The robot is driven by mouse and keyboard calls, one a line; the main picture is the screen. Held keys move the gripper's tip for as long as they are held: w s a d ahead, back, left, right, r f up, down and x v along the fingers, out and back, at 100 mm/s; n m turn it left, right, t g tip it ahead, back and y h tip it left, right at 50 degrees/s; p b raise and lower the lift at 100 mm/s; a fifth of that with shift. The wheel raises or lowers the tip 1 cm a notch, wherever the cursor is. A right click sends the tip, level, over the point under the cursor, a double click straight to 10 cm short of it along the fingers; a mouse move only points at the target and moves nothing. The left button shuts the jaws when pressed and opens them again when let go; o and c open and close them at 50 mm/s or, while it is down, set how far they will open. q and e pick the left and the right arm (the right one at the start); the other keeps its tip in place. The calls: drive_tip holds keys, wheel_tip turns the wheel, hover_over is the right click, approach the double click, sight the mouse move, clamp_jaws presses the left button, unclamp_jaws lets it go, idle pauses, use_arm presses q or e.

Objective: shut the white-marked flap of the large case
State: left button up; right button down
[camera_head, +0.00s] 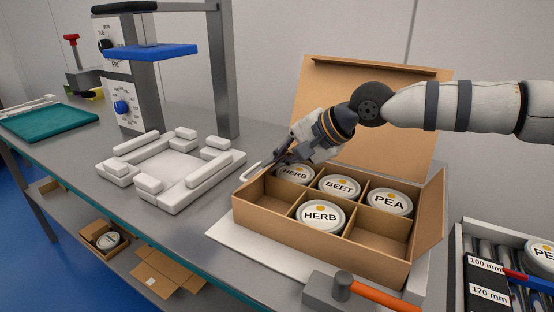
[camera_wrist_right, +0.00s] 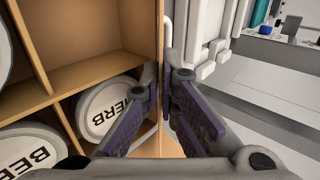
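The large cardboard case (camera_head: 320,252) stands open on the bench, divided into compartments. It holds tubs marked HERB (camera_head: 320,215), BEET (camera_head: 340,186) and PEA (camera_head: 389,202), and another HERB tub partly behind my gripper. A tall back flap (camera_head: 372,108) stands up and a right flap (camera_head: 429,216) stands open. A thin white strip (camera_head: 251,172) shows at the left edge, by my right gripper (camera_head: 268,163). In the right wrist view, my right gripper (camera_wrist_right: 160,125) is open, its fingers either side of a cardboard edge (camera_wrist_right: 159,60). Whether they touch it is unclear. My left gripper is out of view.
A white fixture (camera_head: 172,172) stands left of the case, beneath a post with a blue plate (camera_head: 150,52). A hammer with an orange handle (camera_head: 380,294) lies in front. A roller tray with black blocks (camera_head: 487,275) is at the right. A teal mat (camera_head: 48,122) lies far left.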

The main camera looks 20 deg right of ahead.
drive_tip(key=c, duration=2.3)
unclamp_jaws()
drive_tip(key=o, duration=0.4)
drive_tip(key=v, duration=1.2)
drive_tip(key=shift+d, duration=0.1)
